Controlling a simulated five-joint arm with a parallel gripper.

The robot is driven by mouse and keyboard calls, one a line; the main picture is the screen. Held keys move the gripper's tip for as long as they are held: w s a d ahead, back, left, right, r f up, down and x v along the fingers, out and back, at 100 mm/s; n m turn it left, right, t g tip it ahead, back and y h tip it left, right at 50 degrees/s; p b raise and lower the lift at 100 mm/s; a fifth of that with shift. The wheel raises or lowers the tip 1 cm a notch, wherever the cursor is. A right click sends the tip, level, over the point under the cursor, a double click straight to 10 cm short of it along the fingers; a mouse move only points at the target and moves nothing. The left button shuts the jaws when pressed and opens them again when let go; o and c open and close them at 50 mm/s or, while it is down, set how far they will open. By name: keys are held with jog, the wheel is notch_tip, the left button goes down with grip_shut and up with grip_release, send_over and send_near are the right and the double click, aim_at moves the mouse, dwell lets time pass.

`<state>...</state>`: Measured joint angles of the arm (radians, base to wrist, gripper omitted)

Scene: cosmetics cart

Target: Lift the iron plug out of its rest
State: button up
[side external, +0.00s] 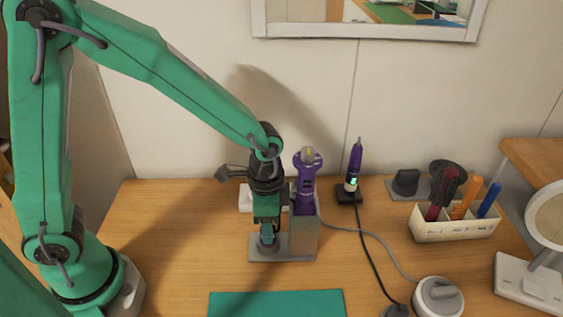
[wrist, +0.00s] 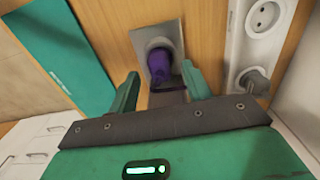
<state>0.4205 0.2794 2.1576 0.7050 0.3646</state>
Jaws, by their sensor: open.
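The iron plug (wrist: 158,64) is purple and sits in a round grey cup, the rest (wrist: 142,38), on a grey plate in the wrist view. My gripper (wrist: 160,76) is open, with one green finger on each side of the plug and small gaps visible beside it. In the side external view my gripper (side external: 267,234) points down over the rest (side external: 268,246). The plug is mostly hidden there by the fingers. A purple iron (side external: 305,185) stands in a grey holder (side external: 303,235) just right of my gripper.
A white power strip (side external: 245,204) lies behind my gripper; in the wrist view it (wrist: 238,40) has a grey plug in it. A green mat (side external: 277,304) lies in front.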

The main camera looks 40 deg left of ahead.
jog(key=shift+f, duration=0.65)
jog(key=c, duration=1.1)
jog(key=shift+o, duration=0.2)
jog(key=shift+r, duration=0.15)
grip_shut()
jog(key=shift+r, duration=0.5)
notch_tip(320, 180, up, 3)
jog(key=shift+r, duration=0.1)
jog(key=s+d+r, duration=0.6)
jog(key=s, duration=0.3)
jog(key=shift+s+d+r, duration=0.25)
jog(key=shift+d, duration=0.05)
